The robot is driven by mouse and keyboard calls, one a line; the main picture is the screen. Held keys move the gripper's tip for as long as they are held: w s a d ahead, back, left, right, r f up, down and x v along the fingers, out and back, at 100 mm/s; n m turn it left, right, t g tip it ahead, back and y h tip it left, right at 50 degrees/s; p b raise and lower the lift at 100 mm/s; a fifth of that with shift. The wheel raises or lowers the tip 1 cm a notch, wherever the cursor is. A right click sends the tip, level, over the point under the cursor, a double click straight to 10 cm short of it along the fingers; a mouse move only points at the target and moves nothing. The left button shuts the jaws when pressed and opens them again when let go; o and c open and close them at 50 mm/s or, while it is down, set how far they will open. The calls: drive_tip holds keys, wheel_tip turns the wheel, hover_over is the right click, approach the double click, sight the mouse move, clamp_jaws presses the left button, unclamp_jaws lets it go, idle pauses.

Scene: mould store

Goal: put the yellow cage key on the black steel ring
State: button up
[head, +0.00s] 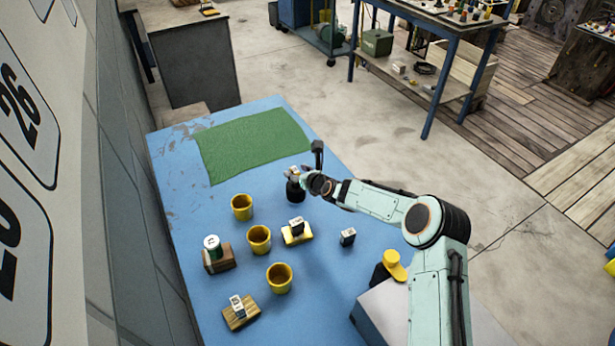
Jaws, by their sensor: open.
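My gripper (297,182) is over the blue table, near the front edge of the green mat. It is open. A dark shape (295,191) shows at its fingers; I cannot tell whether this is a finger or a separate thing. I cannot make out a yellow cage key or a black steel ring for certain in this view. A yellow block (291,240) lies on the table in front of the gripper, with a small black and white box (297,226) on it.
Yellow cups (242,207), (259,240), (280,278) stand left of and in front of the gripper. A small box (348,237) stands alone at right. The green mat (250,142) is bare.

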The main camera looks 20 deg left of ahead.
drive_tip(key=s+d+r+n+g+h, duration=0.3)
drive_tip(key=s+d+r+n, duration=0.3)
drive_tip(key=s+d+n, duration=0.5)
drive_tip(key=s+d+r+n+g+h, duration=0.25)
drive_tip(key=s+d+r+n, duration=0.4)
drive_tip(key=s+d, duration=0.4)
drive_tip(key=s+d+r+n+g, duration=0.1)
drive_tip(key=s+d+n, duration=0.1)
drive_tip(key=s, duration=0.5)
drive_tip(key=s+d+r+n+g+h, duration=0.1)
drive_tip(key=s+d+n, duration=0.1)
drive_tip(key=s+n, duration=0.3)
drive_tip(key=s+d+r+n+g+h, duration=0.1)
drive_tip(key=s+d+n, duration=0.1)
drive_tip(key=s, duration=0.8)
drive_tip(key=shift+d+r+n, duration=0.35)
drive_tip(key=shift+d+n, duration=0.05)
drive_tip(key=shift+n, duration=0.45)
